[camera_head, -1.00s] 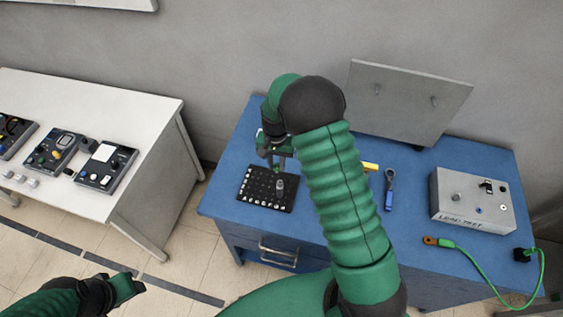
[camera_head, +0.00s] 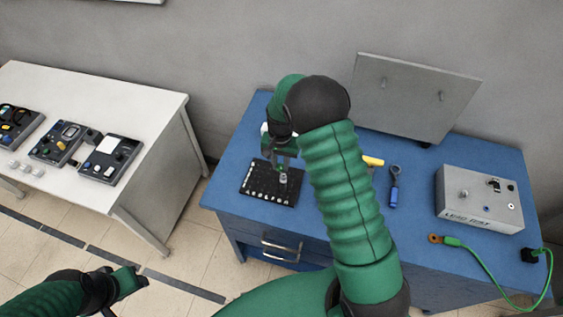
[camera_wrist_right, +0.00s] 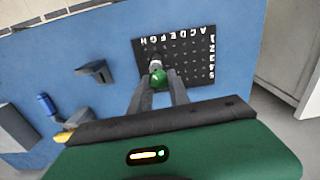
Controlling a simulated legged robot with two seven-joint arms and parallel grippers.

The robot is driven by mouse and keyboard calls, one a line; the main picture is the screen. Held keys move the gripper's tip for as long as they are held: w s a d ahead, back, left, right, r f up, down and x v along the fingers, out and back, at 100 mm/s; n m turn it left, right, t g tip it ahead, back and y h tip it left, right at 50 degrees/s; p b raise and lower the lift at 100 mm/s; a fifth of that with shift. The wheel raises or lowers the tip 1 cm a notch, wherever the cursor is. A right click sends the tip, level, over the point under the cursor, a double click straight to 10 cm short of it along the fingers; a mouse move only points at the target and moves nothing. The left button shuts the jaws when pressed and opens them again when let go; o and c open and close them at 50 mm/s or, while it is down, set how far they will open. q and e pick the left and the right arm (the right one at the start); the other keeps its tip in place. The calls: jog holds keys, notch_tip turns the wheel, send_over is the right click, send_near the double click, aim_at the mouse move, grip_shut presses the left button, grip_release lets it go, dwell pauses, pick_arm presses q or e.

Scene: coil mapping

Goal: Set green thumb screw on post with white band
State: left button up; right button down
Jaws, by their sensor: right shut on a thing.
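The green thumb screw (camera_wrist_right: 158,77) shows in the right wrist view between the fingertips of my right gripper (camera_wrist_right: 159,82), which is shut on it. In the head view my right gripper (camera_head: 283,164) hangs over the black lettered board (camera_head: 259,184) on the blue table. A grey-white post (camera_wrist_right: 154,61) stands on the board just beyond the screw in the wrist view; it also shows in the head view (camera_head: 284,178). I cannot tell whether the screw touches it, and a white band is not clear. My left gripper (camera_head: 131,281) is at the lower left, over the floor, away from the table.
The blue table (camera_head: 232,165) also holds a blue-handled wrench (camera_head: 394,190), a yellow item (camera_head: 373,161), a grey test box (camera_head: 478,200) and a green cable (camera_head: 490,272). A grey panel (camera_head: 410,100) stands behind. A white table (camera_head: 150,130) with devices is at left.

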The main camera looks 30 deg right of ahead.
pick_arm(q)
jog(key=shift+s, duration=0.15)
pick_arm(e)
jog(key=shift+s, duration=0.1)
jog(key=shift+d+f, duration=0.15)
jog(key=shift+d, duration=0.65)
pick_arm(q)
jog(key=shift+d, duration=0.4)
jog(key=shift+a, duration=0.25)
pick_arm(e)
jog(key=shift+a, duration=0.25)
pick_arm(q)
jog(key=shift+d, duration=0.2)
pick_arm(e)
jog(key=shift+s+d, duration=0.1)
pick_arm(q)
jog(key=shift+a+f+b, duration=0.15)
jog(key=shift+f+b, duration=0.3)
jog(key=shift+f, duration=0.05)
pick_arm(e)
jog(key=shift+f, duration=0.8)
pick_arm(q)
jog(key=shift+f, duration=0.2)
pick_arm(e)
jog(key=shift+f, duration=0.45)
jog(key=shift+a, duration=0.2)
